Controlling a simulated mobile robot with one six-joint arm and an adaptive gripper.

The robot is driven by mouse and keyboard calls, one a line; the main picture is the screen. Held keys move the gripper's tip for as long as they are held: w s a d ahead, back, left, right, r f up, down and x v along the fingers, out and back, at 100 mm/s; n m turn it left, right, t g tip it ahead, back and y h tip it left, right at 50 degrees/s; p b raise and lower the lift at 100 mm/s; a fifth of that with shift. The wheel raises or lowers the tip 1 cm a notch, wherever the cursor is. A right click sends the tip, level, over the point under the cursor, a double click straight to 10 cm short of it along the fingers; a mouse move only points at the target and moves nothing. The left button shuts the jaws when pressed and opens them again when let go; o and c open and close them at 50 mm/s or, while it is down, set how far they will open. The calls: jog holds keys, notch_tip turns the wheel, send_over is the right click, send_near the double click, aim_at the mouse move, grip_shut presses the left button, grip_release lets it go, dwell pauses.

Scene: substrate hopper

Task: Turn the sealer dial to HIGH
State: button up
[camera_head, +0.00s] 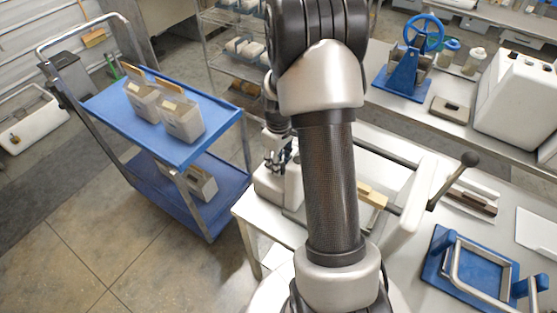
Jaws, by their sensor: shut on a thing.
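The sealer (268,188) is a white machine on the pale worktable, left of and partly behind my arm. Its long lever with a dark round knob (469,159) rises on the right of my arm. My gripper (275,165) points down at the top of the sealer's white box, at its left end. It is small in this view and shut at the spot where the dial would be. The dial is hidden by the fingers, so its setting and markings cannot be read.
A blue two-shelf cart (150,126) with several small cartons stands at the left. A blue hand-wheel press (404,72) and a large white machine (518,95) stand on the back bench. A blue-based metal frame (470,265) lies at the front right. The floor beside the cart is clear.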

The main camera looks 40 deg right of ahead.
jog(key=m, duration=0.3)
jog(key=shift+m, duration=0.4)
jog(key=shift+m+p, duration=0.3)
jog(key=shift+m, duration=1.5)
jog(key=o, duration=1.1)
jog(key=shift+c, duration=0.2)
notch_tip(320, 180, up, 12)
